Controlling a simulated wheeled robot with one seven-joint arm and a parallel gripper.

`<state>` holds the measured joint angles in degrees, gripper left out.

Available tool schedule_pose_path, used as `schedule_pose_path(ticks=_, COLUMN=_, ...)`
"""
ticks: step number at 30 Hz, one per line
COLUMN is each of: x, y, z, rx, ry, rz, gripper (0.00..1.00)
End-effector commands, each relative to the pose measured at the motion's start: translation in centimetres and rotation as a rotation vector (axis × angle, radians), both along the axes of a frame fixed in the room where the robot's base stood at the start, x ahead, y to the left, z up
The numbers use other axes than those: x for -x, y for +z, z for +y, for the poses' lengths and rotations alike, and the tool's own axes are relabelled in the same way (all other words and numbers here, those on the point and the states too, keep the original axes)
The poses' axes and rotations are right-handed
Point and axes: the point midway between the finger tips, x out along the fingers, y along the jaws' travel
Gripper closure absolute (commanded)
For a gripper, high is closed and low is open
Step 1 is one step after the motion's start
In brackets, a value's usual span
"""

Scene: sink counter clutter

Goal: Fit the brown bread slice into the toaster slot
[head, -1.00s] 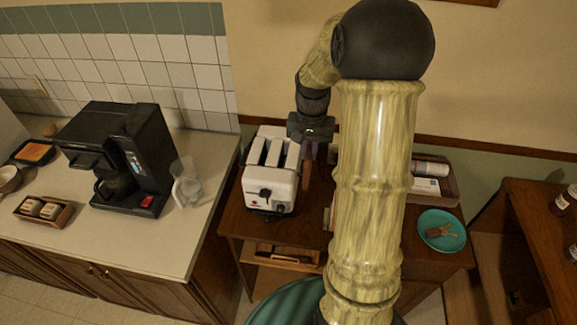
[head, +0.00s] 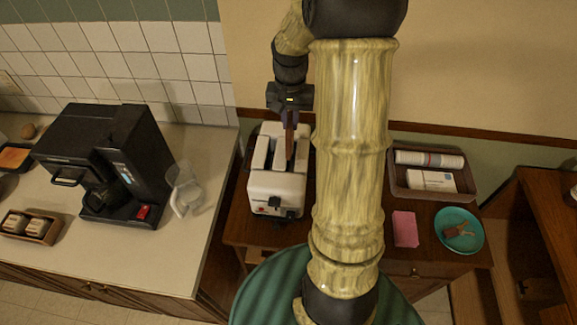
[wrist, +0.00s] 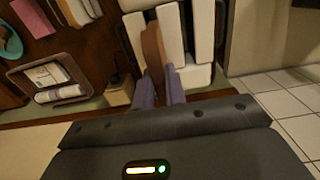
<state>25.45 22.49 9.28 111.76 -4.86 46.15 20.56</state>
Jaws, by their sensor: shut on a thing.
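The white toaster (head: 276,192) stands on the brown wooden cabinet, with long dark slots in its top. My gripper (head: 289,112) is above the toaster's far part, shut on the brown bread slice (head: 290,141). The slice hangs on edge from the fingers, over the right-hand slot in the head view. In the wrist view, the slice (wrist: 153,47) lies between two white bars of the toaster (wrist: 201,35), roughly in line with them, with the gripper fingers (wrist: 160,90) on its near end. I cannot tell whether its lower edge is inside the slot.
A black coffee maker (head: 110,160) and a clear jug (head: 184,187) stand on the counter at left. Right of my arm are a pink block (head: 405,229), a teal plate (head: 442,241) and a tray (head: 470,187) with a roll and packet. The wall is close behind the toaster.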

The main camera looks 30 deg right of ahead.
Motion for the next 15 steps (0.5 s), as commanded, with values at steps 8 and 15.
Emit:
schedule_pose_path(ticks=8, x=0.1, y=-0.4, z=-0.2, rx=-0.001, ry=-0.004, rz=0.003, gripper=1.00)
schedule_pose_path(ticks=15, x=0.1, y=-4.2, z=0.1, rx=-0.002, ry=0.003, rz=0.007, gripper=1.00)
